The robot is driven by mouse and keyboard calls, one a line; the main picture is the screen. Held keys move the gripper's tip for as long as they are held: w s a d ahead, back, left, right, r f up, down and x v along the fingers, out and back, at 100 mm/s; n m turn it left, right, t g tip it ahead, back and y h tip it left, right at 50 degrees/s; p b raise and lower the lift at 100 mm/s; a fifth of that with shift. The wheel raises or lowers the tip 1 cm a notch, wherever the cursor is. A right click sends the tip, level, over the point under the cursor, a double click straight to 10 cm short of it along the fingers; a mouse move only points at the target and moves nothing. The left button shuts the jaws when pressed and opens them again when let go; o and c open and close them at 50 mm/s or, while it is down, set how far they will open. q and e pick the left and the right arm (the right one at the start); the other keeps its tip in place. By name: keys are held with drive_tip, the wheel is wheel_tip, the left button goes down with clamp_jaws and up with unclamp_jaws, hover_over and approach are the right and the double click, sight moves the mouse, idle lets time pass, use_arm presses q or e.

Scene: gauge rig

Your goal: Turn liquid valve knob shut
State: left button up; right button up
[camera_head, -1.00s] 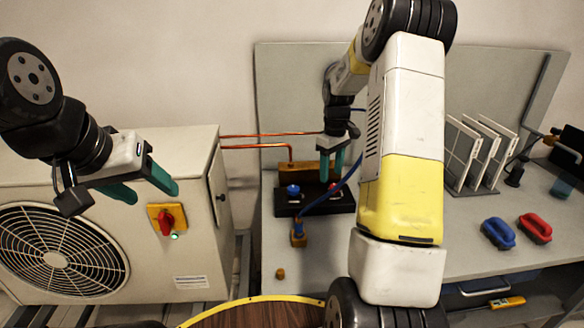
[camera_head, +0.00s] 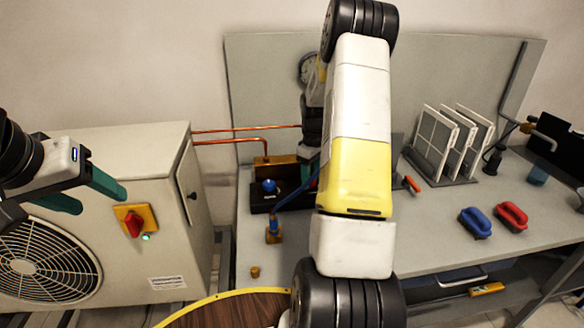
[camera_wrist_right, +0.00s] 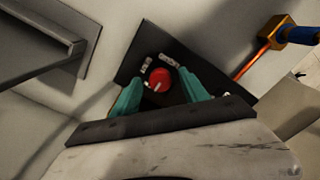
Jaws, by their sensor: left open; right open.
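A blue knob (camera_head: 269,186) sits on the dark manifold block (camera_head: 262,204) on the bench. A red knob (camera_wrist_right: 160,80) with a pale pointer line shows in the right wrist view, beside two small labels that I cannot read. My right gripper (camera_wrist_right: 160,84) is open, its green fingers on either side of the red knob. I cannot tell whether they touch it. In the head view my right arm hides the red knob and most of that gripper. My left gripper (camera_head: 101,201) is open and empty in front of the outdoor unit (camera_head: 165,235).
A red switch (camera_head: 132,224) on a yellow plate is on the outdoor unit. Copper pipes (camera_head: 225,142) run to the bench. A blue hose with a brass fitting (camera_head: 273,232) stands before the manifold. White filter panels (camera_head: 450,140), a blue handle (camera_head: 475,222) and a red handle (camera_head: 511,214) are at right.

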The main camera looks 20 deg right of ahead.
clamp_jaws()
drive_tip(key=shift+m, duration=0.5)
drive_tip(key=m, duration=0.3)
drive_tip(key=shift+m, duration=0.4)
drive_tip(key=m, duration=1.3)
drive_tip(key=shift+m, duration=0.3)
